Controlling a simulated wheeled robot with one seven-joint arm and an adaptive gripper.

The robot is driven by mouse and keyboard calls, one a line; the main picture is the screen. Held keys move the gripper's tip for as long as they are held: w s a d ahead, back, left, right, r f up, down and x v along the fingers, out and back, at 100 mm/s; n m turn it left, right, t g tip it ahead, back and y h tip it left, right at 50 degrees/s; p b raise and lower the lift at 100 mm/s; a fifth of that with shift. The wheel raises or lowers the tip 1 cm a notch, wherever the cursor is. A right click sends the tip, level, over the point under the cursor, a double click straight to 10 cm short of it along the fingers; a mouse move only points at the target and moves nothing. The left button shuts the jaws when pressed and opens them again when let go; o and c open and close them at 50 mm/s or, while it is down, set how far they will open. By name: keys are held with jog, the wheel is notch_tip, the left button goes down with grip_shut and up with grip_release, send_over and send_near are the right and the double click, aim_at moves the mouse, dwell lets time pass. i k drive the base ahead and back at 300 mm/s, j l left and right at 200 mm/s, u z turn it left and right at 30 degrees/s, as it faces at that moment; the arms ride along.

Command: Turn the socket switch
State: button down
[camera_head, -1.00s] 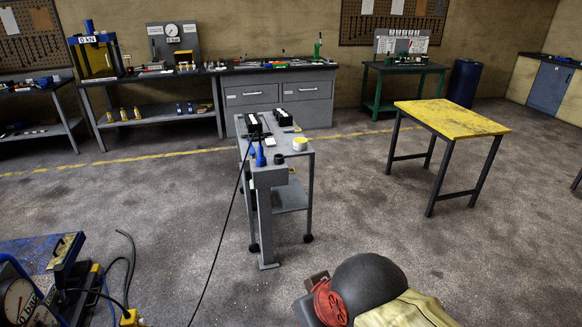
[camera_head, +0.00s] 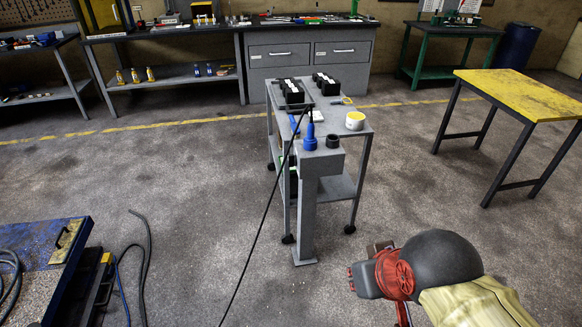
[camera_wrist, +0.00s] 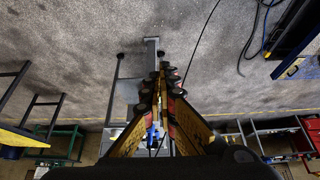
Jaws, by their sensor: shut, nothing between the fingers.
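A grey post (camera_head: 308,215) stands on the floor at the near end of a grey trolley, with a box-like head (camera_head: 318,160) on top. A blue plug (camera_head: 310,138) stands upright on that head, and a dark round socket piece (camera_head: 334,141) sits to its right. The switch itself is too small to make out. My gripper (camera_wrist: 165,70) is shut and empty in the wrist view, well apart from the post. The wrist view is upside down, and the fingers hide part of the post and trolley; something blue (camera_wrist: 153,134) shows between them.
The trolley (camera_head: 362,170) carries black boxes and a white-yellow tub (camera_head: 355,120). A black cable (camera_head: 262,235) runs from the post head down across the floor. A yellow-topped table (camera_head: 520,92) stands right, a blue platform (camera_head: 45,270) lower left. The floor between is open.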

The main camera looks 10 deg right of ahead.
aim_at(292, 159)
jog(key=i+j+z, duration=0.4)
jog(key=i, duration=0.15)
jog(key=i+j+z, duration=0.35)
jog(key=i+j, duration=0.15)
jog(key=i+j+z, duration=0.4)
jog(key=j, duration=0.35)
